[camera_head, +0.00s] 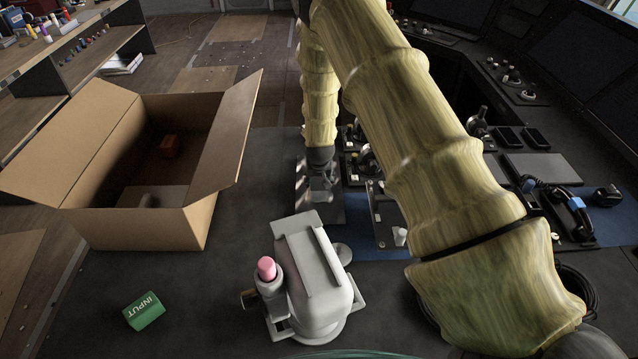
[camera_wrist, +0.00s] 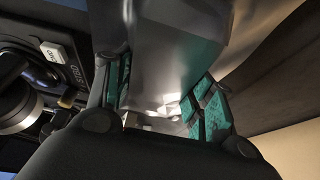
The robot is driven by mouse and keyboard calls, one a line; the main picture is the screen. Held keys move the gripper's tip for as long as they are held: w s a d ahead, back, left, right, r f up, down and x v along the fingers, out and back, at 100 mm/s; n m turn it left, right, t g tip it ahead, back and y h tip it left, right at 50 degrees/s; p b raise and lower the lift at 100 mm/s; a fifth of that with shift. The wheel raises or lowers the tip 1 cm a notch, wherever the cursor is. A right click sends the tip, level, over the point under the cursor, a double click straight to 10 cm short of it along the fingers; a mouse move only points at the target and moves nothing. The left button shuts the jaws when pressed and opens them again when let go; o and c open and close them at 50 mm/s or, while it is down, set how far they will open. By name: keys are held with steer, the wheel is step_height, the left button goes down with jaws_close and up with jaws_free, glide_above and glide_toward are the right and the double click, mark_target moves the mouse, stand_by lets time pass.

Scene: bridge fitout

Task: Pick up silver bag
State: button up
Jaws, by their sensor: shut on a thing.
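My gripper (camera_head: 321,178) is at the end of my arm, over the dark console top, right of the cardboard box. In the wrist view, the teal-padded fingers of my gripper (camera_wrist: 162,92) are shut on the silver bag (camera_wrist: 180,45). The bag is shiny, grey and creased, and fills the space between and beyond the fingers. In the head view the silver bag (camera_head: 304,195) shows only partly around my gripper. I cannot tell whether it touches the console.
A grey-white device with a pink knob (camera_head: 318,285) and a green INPUT block (camera_head: 143,311) sit in front. Console controls (camera_head: 390,215) and a handset (camera_head: 560,200) are at right.

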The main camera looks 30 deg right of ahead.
step_height(320, 180, up, 17)
steer(key=b, duration=0.6)
steer(key=shift+r, duration=0.1)
